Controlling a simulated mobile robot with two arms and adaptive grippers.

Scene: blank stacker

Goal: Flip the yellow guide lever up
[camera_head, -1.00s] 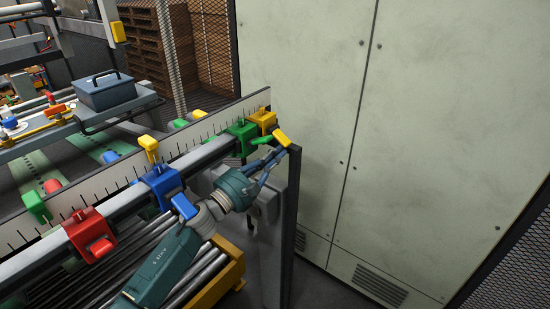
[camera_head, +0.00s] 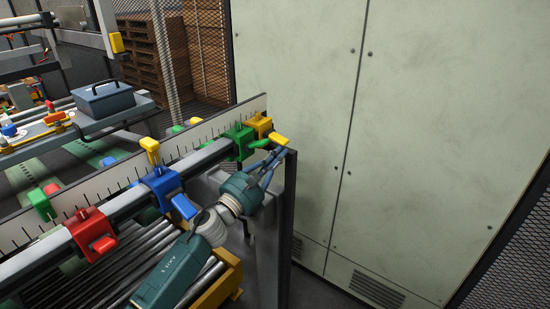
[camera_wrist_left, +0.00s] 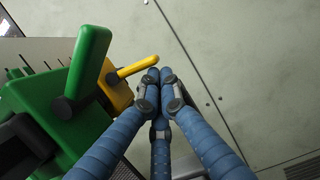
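The yellow guide (camera_head: 259,125) is clamped near the far right end of the rail. Its yellow lever (camera_head: 279,139) sticks out to the right and slightly down. In the left wrist view the lever (camera_wrist_left: 138,67) runs from the yellow block to just above my fingertips. My left gripper (camera_head: 278,154) is just below the lever's end, with its blue fingers pointing up toward it. In the wrist view its fingertips (camera_wrist_left: 159,76) are close together, with nothing visible between them. Whether they touch the lever I cannot tell. My right gripper is not in view.
The green guide (camera_head: 239,137) sits right beside the yellow one, its green lever (camera_wrist_left: 90,55) standing near my fingers. Blue (camera_head: 164,184) and red (camera_head: 91,231) guides are further left. A post (camera_head: 287,220) stands close to my gripper. A pale cabinet (camera_head: 420,130) fills the right.

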